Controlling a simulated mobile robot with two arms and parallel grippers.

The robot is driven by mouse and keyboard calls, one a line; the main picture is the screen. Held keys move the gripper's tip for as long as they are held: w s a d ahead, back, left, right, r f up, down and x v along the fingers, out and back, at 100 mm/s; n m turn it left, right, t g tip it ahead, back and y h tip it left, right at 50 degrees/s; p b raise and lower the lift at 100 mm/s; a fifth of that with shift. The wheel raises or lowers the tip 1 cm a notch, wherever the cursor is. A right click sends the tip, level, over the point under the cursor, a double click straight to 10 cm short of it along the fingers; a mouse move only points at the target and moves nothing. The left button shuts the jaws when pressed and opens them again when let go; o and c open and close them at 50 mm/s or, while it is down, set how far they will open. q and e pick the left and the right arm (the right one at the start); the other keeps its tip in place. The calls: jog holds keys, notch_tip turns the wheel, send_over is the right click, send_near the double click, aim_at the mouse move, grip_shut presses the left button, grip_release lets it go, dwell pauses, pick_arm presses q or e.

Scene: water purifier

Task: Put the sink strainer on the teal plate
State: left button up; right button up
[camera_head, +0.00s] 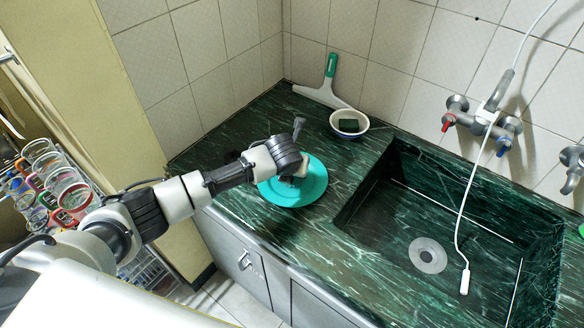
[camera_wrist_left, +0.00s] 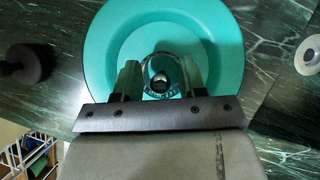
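The teal plate (camera_head: 313,188) lies on the dark green marble counter, left of the sink. It fills the top of the left wrist view (camera_wrist_left: 100,45). My left gripper (camera_head: 297,172) is low over the plate. In the left wrist view, the sink strainer (camera_wrist_left: 161,60), a round metal piece with a shiny knob, sits between the fingertips of my left gripper (camera_wrist_left: 161,78). The fingers appear to meet its sides. Whether its underside touches the plate cannot be told. In the head view the wrist and gripper hide the strainer. My right gripper is out of view.
A white bowl with a dark green sponge (camera_head: 349,126) and a squeegee (camera_head: 328,80) stand behind the plate. The sink, with its drain (camera_head: 427,255) and a hanging hose (camera_head: 459,215), is to the right. A dark round knob (camera_wrist_left: 25,65) is beside the plate.

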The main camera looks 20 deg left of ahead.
pick_arm(q)
jog(key=v, duration=1.2)
jog(key=shift+r, duration=0.15)
dwell(0.3)
